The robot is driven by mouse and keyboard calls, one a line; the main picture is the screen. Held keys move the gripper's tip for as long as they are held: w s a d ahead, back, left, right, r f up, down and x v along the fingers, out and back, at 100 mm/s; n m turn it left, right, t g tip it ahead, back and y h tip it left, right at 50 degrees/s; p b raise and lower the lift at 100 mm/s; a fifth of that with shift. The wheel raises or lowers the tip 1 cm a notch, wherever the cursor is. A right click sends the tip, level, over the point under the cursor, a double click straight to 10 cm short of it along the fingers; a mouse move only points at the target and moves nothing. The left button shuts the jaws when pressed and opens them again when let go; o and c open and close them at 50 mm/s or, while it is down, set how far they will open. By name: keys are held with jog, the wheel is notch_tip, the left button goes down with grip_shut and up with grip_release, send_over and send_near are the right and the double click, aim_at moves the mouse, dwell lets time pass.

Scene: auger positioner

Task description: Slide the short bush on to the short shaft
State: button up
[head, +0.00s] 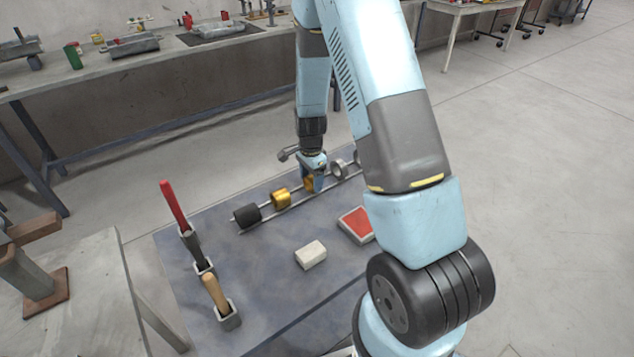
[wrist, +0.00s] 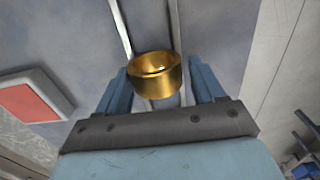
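A short gold bush (wrist: 156,80) stands between the fingers of my gripper (wrist: 158,88) in the wrist view, its round opening visible. A narrow gap seems to show between the bush and the fingers, so the gripper looks open around it. In the head view my gripper (head: 315,182) points down over the rails, and a gold bush (head: 309,184) shows partly behind it. A longer gold bush (head: 281,198) and a black cylinder (head: 247,215) sit on the rails to its left. I cannot make out the short shaft for certain.
Two parallel rails (wrist: 121,28) run along the grey table. A grey ring (head: 338,169) is right of the gripper. A red-topped tray (head: 356,224) and a white block (head: 311,255) lie in front. Upright holders with a red handle (head: 173,204) and a wooden handle (head: 215,294) stand left.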

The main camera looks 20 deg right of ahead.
jog(key=c, duration=0.9)
